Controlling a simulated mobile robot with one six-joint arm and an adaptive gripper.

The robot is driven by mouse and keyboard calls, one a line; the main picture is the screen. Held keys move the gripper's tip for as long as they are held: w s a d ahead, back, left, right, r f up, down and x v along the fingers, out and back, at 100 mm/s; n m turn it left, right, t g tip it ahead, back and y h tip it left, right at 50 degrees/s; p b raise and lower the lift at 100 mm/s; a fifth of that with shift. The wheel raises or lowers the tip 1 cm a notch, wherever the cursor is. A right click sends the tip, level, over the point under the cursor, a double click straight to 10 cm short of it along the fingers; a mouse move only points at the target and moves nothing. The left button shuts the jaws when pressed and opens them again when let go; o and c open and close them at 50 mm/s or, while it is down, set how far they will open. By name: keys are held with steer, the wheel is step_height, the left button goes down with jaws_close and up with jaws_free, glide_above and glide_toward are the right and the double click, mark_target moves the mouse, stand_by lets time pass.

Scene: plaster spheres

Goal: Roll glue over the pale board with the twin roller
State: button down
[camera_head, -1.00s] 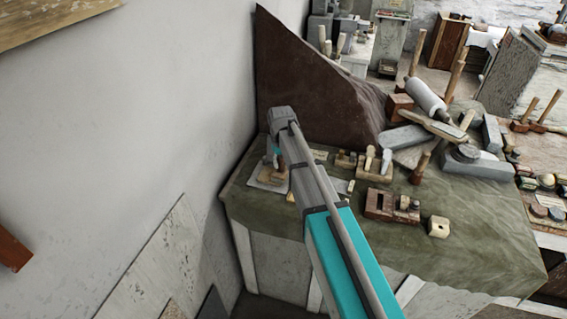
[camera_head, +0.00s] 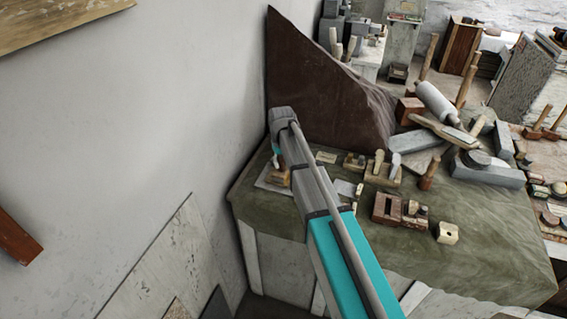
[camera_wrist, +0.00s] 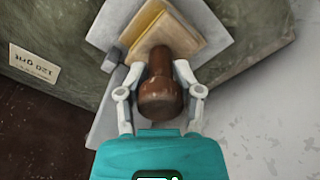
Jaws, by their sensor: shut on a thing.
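My gripper (camera_wrist: 159,70) is shut on the brown wooden handle of the twin roller (camera_wrist: 161,97), one finger on each side in the wrist view. The handle's rounded end faces the camera and hides most of the tool's working end, so I cannot tell whether the rollers touch anything. A tan, pale board (camera_wrist: 198,38) lies just beyond the handle, over a larger grey sheet (camera_wrist: 101,32). In the head view my gripper (camera_head: 279,163) points down at the bench's left end, mostly hidden by my arm. The grey sheet (camera_head: 265,180) shows beside it.
The green-draped bench (camera_head: 470,262) holds a wooden plane (camera_head: 386,209), a pale block (camera_head: 447,233) and several tools to the right. A dark brown sheet (camera_head: 320,85) rises behind my gripper. A "120 grit" card (camera_wrist: 35,64) lies left. The wall (camera_head: 150,120) is close on the left.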

steer(key=shift+w+a, duration=0.2)
steer(key=shift+a, duration=0.35)
steer(key=shift+w+a, duration=0.2)
steer(key=shift+a, duration=0.35)
steer(key=shift+w+a, duration=0.3)
steer(key=shift+a, duration=0.45)
steer(key=shift+w+a, duration=0.25)
steer(key=shift+a, duration=0.45)
steer(key=shift+w, duration=0.2)
steer(key=shift+d, duration=0.1)
steer(key=shift+d, duration=0.15)
steer(key=shift+s+d, duration=0.3)
steer(key=shift+d, duration=0.4)
steer(key=shift+s+d, duration=0.25)
steer(key=shift+d, duration=0.4)
